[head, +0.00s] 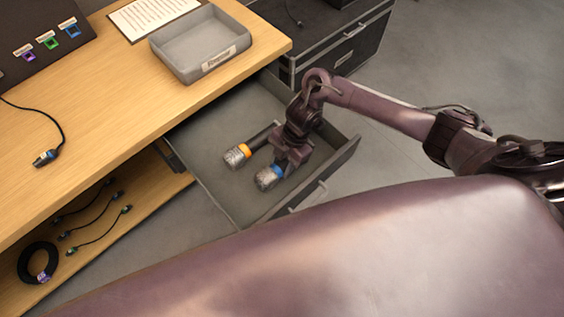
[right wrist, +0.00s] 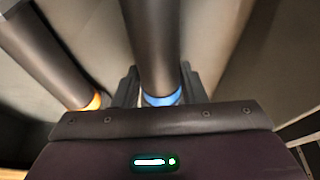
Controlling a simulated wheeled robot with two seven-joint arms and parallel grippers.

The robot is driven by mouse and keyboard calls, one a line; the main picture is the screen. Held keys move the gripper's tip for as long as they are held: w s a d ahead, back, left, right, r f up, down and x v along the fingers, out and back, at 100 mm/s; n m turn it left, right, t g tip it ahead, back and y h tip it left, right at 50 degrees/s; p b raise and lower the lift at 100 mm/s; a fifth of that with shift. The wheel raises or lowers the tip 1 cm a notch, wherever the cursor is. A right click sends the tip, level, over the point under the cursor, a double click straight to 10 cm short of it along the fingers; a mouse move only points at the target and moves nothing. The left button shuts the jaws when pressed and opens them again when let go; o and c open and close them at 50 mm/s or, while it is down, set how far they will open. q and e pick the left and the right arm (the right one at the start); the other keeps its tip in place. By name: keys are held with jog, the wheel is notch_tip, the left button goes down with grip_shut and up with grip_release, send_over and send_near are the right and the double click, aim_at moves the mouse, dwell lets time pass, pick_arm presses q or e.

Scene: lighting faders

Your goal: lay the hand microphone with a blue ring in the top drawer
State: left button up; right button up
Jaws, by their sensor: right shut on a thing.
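The hand microphone with a blue ring (head: 269,177) is in the open top drawer (head: 207,136), its silver head toward the bottom left of the head view. My right gripper (head: 285,165) is shut on it. In the right wrist view the microphone's dark handle (right wrist: 152,45) and blue ring (right wrist: 162,98) show between the two fingers (right wrist: 160,92). I cannot tell whether the microphone touches the drawer floor. A microphone with an orange ring (head: 238,155) lies in the drawer just to the left, apart from it; it also shows in the right wrist view (right wrist: 50,60). My left gripper is not in view.
The wooden table (head: 100,130) has a grey tray (head: 200,45), a clipboard (head: 150,14) and a cable on it. Several cables lie on the lower shelf (head: 110,240). A black case (head: 335,45) stands behind the drawer. The drawer's walls surround the gripper.

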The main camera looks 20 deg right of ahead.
jog(key=o, duration=1.2)
jog(key=shift+f, duration=0.1)
jog(key=shift+c, duration=0.2)
jog(key=p+v, duration=0.1)
jog(key=v, duration=1.1)
jog(key=shift+r+p, duration=0.2)
jog(key=shift+p, duration=0.1)
jog(key=shift+s+f, duration=0.1)
jog(key=shift+s, duration=0.05)
